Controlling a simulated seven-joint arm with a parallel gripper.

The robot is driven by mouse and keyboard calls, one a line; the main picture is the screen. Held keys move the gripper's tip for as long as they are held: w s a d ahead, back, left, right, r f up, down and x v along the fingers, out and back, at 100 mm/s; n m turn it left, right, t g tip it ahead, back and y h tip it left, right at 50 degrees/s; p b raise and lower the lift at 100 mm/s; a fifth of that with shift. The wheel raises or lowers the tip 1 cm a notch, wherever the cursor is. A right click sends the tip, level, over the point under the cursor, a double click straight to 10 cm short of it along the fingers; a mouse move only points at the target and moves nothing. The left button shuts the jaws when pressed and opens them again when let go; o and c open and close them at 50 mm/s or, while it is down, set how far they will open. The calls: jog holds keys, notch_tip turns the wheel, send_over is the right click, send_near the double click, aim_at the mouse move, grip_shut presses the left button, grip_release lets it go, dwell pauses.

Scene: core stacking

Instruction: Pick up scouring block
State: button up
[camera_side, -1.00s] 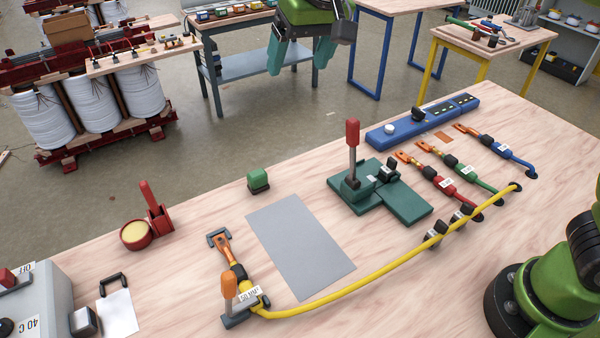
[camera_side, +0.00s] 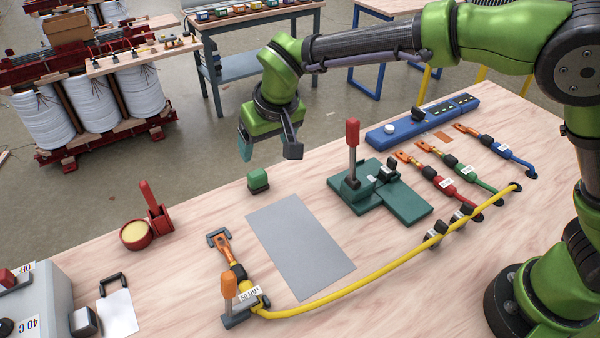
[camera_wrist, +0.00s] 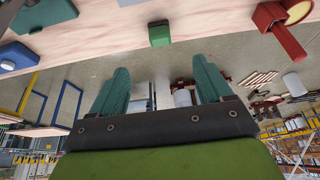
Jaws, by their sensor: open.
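The scouring block is most likely the small green block with a dark base (camera_side: 258,181), standing on the wooden bench near its far edge. It also shows at the top middle of the wrist view (camera_wrist: 159,34), beyond my fingertips. My gripper (camera_side: 266,146) is in the air above and behind the block, past the bench's far edge. Its two teal fingers (camera_wrist: 162,80) are apart with nothing between them, and the gripper does not touch the block.
A grey sheet (camera_side: 299,246) lies in front of the block. A red-handled pot (camera_side: 136,234) stands to the left, a green lever press (camera_side: 352,178) to the right. A yellow cable (camera_side: 390,272) curves along the bench. The bench around the block is clear.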

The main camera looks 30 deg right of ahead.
send_near(257, 173)
jog(key=x, duration=0.2)
jog(key=s+x, duration=0.1)
jog(key=x, duration=0.2)
jog(key=shift+f, duration=0.55)
jog(key=shift+w+r+x, duration=0.1)
jog(key=shift+w+x, duration=0.1)
jog(key=shift+x, duration=0.7)
jog(key=shift+w+r+x, duration=0.1)
jog(key=shift+w+x, duration=0.1)
jog(key=shift+x, duration=0.7)
jog(key=shift+w+r+x, duration=0.1)
jog(key=shift+w+x, duration=0.1)
jog(key=shift+x, duration=0.7)
jog(key=shift+c, duration=0.2)
jog(key=c, duration=1)
notch_tip(257, 173, up, 10)
